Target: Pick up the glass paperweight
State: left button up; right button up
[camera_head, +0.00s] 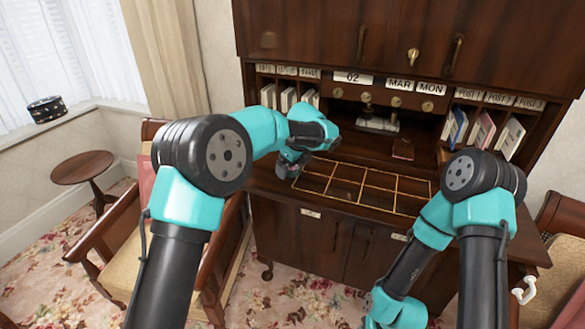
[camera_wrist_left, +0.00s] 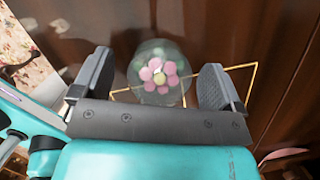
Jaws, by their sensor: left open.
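A gold-lined grid (camera_head: 364,187) marks the desk top (camera_head: 330,200) and its cells look empty. Pigeonholes with upright papers (camera_head: 484,130) and a calendar strip (camera_head: 398,84) stand behind. A small dark red book (camera_head: 403,148) lies at the back. A wooden armchair (camera_head: 130,230) is at the left.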

pick_arm(q)
jog(key=shift+c, duration=0.3)
jog(key=c, duration=1.1)
jog(key=shift+r, duration=0.1)
jog(key=shift+r, duration=1.6)
jog(key=shift+s+r, duration=0.15)
jog(key=shift+r, duration=0.05)
jog(key=s, duration=0.5)
jog(key=s+r, duration=0.1)
jog(key=s, duration=0.9)
jog(key=shift+s+r, duration=0.15)
jog(key=shift+s, duration=0.2)
